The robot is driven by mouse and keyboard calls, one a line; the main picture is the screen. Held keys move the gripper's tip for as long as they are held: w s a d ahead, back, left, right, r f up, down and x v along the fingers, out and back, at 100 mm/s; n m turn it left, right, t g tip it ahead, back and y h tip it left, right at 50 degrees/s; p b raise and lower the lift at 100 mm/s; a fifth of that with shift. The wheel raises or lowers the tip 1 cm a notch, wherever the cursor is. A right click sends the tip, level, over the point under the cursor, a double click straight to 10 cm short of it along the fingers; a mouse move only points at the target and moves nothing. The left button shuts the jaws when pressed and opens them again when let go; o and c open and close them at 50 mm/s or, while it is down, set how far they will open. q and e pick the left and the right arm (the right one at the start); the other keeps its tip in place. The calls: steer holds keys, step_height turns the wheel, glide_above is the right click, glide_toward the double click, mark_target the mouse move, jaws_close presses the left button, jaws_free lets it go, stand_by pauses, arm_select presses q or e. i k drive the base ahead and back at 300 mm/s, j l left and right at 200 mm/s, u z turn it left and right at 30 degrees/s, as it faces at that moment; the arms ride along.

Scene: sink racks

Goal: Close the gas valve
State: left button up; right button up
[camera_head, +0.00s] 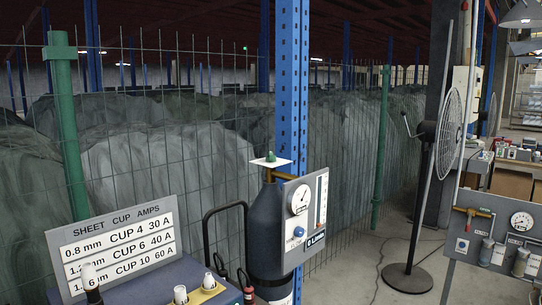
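A dark gas cylinder (266,235) stands upright in the middle, against a blue post. A brass-coloured pipe runs from the cylinder top to a grey panel (304,220) with a round gauge (299,201) and a blue knob (300,232). I cannot tell from this view whether the valve is open or closed. Neither of my grippers shows in the view.
A sign with cup and amp values (119,243) stands at lower left beside a machine top with nozzles (206,288). A wire fence with green posts (380,150) runs behind. A pedestal fan (448,135) and a gauge board (504,235) are right. Floor between cylinder and fan is mostly clear.

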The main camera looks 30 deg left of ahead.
mark_target(270, 158)
steer(key=i+l+u, duration=0.3)
steer(key=i+l, duration=0.3)
steer(key=i+l+u, duration=0.15)
steer(key=i+l, duration=0.2)
steer(key=i+l+u, duration=0.2)
steer(key=i+l, duration=0.15)
steer(key=i+l+u, duration=0.15)
steer(key=i+l, duration=0.15)
steer(key=l, duration=0.15)
steer(key=i+l+u, duration=0.15)
steer(key=l, duration=0.3)
steer(key=i+l+u, duration=0.15)
steer(key=i+l, duration=0.2)
steer(key=l, duration=0.15)
